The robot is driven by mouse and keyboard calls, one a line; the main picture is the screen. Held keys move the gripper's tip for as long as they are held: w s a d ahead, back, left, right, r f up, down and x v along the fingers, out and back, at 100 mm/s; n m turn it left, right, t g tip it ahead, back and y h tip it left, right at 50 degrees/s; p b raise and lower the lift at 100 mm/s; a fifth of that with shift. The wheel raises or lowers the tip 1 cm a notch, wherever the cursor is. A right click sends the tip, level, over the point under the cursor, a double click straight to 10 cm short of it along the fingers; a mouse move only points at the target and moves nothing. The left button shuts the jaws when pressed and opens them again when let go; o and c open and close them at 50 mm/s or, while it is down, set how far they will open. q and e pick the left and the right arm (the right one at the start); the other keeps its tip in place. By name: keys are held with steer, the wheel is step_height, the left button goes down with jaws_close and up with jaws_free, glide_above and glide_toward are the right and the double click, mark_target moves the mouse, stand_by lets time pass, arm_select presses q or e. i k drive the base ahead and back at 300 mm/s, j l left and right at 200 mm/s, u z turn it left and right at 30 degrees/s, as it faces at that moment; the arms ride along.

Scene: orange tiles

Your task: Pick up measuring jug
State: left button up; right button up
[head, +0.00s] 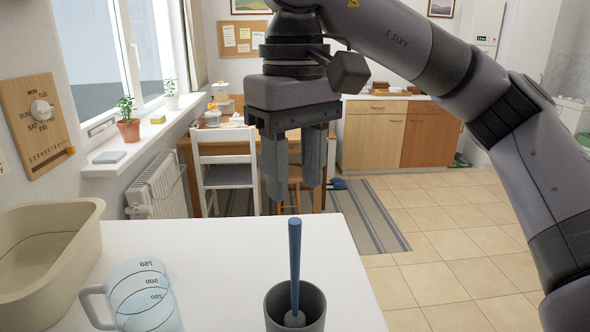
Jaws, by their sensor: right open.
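The measuring jug (143,296) is clear, with dark volume marks and a handle on its left side. It stands on the white counter at the lower left, its base cut off by the frame's bottom edge. My right gripper (293,196) points downward with its two fingers apart and nothing between them. It hangs in the air to the right of the jug and higher in the picture, above the blue-handled tool. It is not touching the jug. My left gripper is not in view.
A beige basin (88,222) lies left of the jug. A dark grey cup (313,303) holding a blue-handled tool (295,255) stands to its right. The white counter (215,262) is clear between them. A windowsill and radiator (157,188) are behind.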

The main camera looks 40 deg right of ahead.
mark_target(139, 293)
steer(key=k, duration=1)
